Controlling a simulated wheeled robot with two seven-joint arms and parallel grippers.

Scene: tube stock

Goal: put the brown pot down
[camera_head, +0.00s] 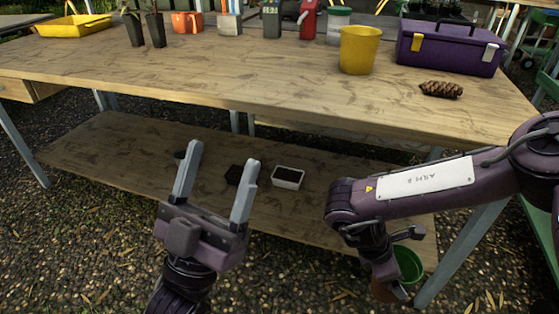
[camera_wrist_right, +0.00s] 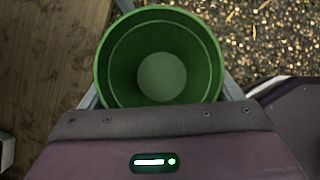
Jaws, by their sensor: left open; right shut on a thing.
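My right gripper (camera_wrist_right: 160,92) is shut on a green pot (camera_wrist_right: 162,70), seen from above, open and empty inside. In the head view the green pot (camera_head: 409,264) shows beside my right wrist, near the right end of the lower shelf (camera_head: 110,150). A reddish-brown patch (camera_head: 383,292) shows below that wrist; I cannot tell whether it is a brown pot. No other brown pot is plain to see. My left gripper (camera_head: 222,170) is open and empty, its fingers pointing up in front of the lower shelf.
The table (camera_head: 230,75) holds a yellow pot (camera_head: 359,50), a purple toolbox (camera_head: 450,46), a pine cone (camera_head: 441,90), a yellow tray (camera_head: 73,26) and several items along the back. Its front middle is clear. A white tub (camera_head: 288,177) stands on the lower shelf.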

